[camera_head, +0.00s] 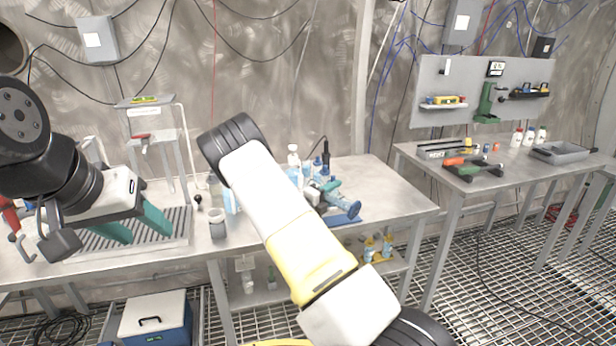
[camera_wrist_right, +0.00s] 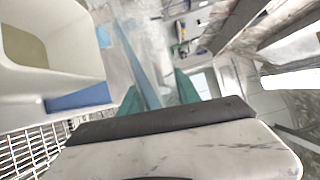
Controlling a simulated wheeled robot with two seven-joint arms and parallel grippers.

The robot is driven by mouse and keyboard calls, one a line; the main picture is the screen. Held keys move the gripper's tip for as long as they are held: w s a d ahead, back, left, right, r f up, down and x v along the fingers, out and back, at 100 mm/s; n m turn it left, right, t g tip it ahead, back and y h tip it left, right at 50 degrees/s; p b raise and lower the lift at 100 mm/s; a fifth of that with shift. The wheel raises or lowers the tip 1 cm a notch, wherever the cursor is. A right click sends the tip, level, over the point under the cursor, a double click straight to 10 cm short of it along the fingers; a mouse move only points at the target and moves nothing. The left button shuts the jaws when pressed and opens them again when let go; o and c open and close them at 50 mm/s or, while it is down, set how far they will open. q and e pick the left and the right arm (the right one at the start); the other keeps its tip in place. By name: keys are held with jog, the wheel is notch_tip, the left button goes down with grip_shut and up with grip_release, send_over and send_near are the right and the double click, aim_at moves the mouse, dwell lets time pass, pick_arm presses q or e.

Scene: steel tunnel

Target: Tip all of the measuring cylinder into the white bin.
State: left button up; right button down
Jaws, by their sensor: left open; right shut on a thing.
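In the right wrist view, my right gripper (camera_wrist_right: 160,92) has its green fingers shut on a clear measuring cylinder (camera_wrist_right: 150,50) with a bluish edge. I cannot tell its tilt or what is in it. A white bin (camera_wrist_right: 98,70) with a tan inside stands large and close at the left of that view, beside the cylinder. In the head view, my right arm's white and yellow link hides the right gripper, and I cannot make out the bin. My left gripper (camera_head: 133,230) is open and empty over the left part of the bench, green fingers apart.
A grey cup (camera_head: 217,223) stands near the bench's front edge. Blue and white items (camera_head: 325,190) crowd the bench right of my arm, near a blue mat (camera_head: 342,217). A ribbed tray (camera_head: 180,232) lies under my left gripper. A second table (camera_head: 520,165) stands right.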

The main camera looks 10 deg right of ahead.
dwell(0.3)
jog(key=shift+w+a+n, duration=0.1)
jog(key=shift+w+n, duration=0.15)
jog(key=shift+n, duration=1.05)
jog(key=shift+w+a+r+n, duration=0.1)
jog(key=shift+r+n, duration=0.2)
dwell(0.7)
jog(key=shift+s+d+f+m, duration=0.15)
jog(key=shift+s+f+m, duration=0.05)
jog(key=shift+m, duration=0.5)
jog(key=shift+s+d+f+m, duration=0.1)
jog(key=shift+s+f+m, duration=0.1)
jog(key=shift+m, duration=0.5)
